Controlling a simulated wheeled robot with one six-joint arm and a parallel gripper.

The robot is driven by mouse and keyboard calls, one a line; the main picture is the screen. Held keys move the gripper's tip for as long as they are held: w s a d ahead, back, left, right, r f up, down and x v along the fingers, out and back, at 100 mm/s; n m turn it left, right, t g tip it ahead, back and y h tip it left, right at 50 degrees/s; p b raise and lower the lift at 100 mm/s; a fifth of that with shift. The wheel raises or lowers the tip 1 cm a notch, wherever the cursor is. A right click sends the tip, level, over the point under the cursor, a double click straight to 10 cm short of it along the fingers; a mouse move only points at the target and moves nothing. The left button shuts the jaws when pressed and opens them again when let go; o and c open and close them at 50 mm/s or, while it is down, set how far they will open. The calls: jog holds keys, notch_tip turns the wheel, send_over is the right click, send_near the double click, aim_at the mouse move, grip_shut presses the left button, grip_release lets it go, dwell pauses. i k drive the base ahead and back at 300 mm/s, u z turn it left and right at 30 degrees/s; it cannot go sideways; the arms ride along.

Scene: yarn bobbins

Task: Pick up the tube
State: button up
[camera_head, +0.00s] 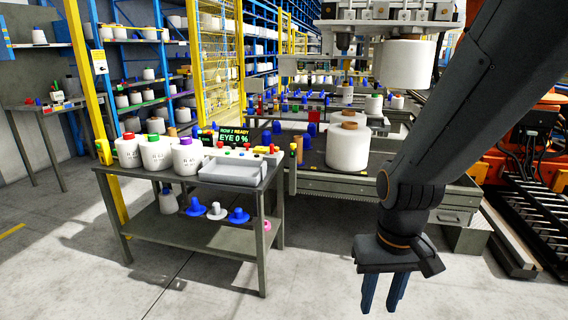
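My gripper (379,309) hangs at the lower right with its two blue fingers pointing down. They are apart, with nothing between them, over bare floor right of the grey work table (225,240). I cannot tell which thing is the tube. A brown cylinder (172,132) stands partly hidden behind the white containers on the table. A brown core (349,125) shows on top of a large white yarn bobbin (348,149) on the bench behind. My gripper is apart from all of these.
The table holds white containers with coloured tops (156,154), a grey tray (230,172) and a display (230,137). Its lower shelf has blue cones (238,215) and a white cone (216,211). A yellow post (92,100) stands behind it. The front floor is clear.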

aim_at(298, 140)
jog(key=z, duration=0.1)
jog(key=i, duration=1.75)
jog(key=z, duration=0.2)
jog(key=i, duration=2.1)
jog(key=z, duration=0.05)
